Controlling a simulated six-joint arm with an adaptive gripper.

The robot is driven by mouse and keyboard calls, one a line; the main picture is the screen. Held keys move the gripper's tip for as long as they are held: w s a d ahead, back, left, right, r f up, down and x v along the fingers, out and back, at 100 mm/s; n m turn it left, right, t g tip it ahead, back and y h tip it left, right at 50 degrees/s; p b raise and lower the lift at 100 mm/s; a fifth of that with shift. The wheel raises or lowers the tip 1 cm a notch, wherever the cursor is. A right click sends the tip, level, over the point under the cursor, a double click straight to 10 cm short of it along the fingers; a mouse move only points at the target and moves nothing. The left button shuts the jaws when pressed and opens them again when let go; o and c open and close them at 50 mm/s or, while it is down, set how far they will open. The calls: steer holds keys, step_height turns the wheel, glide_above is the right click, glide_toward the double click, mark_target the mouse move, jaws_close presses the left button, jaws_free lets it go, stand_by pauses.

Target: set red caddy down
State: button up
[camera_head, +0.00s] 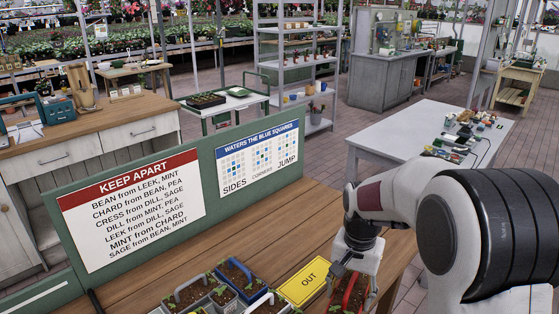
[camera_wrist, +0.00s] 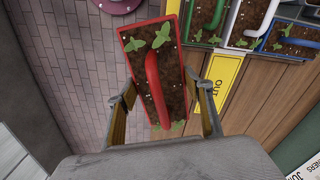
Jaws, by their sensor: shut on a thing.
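The red caddy (camera_head: 349,290) is at the lower right of the head view, partly hidden by my gripper (camera_head: 353,281) above it. In the wrist view the red caddy (camera_wrist: 154,75) has a raised red handle, dark soil and a few green seedlings. My gripper (camera_wrist: 164,92) has one finger on each side of it and is shut on it. The yellow OUT card (camera_head: 303,284) lies beside the caddy on the wooden bench (camera_head: 240,239). I cannot tell whether the caddy's base touches the bench.
Several other caddies of seedlings, such as a blue one (camera_head: 237,275), stand left of the OUT card. A green board with a KEEP APART sign (camera_head: 130,210) stands along the bench's far side. Brick floor (camera_wrist: 75,60) shows left of the caddy in the wrist view.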

steer(key=shift+d, duration=0.5)
steer(key=shift+a, duration=0.15)
steer(key=s+a+m, duration=0.1)
steer(key=s+a, duration=0.2)
steer(key=a, duration=0.8)
steer(key=s+a+f+m, duration=0.1)
steer(key=s+a, duration=0.2)
steer(key=a, duration=0.9)
steer(key=s+a+m, duration=0.1)
steer(key=s+a, duration=0.2)
steer(key=a, duration=0.9)
steer(key=shift+s+f, duration=0.15)
steer(key=shift+m, duration=0.3)
steer(key=shift+d+f, duration=0.1)
steer(key=shift+f, duration=3.05)
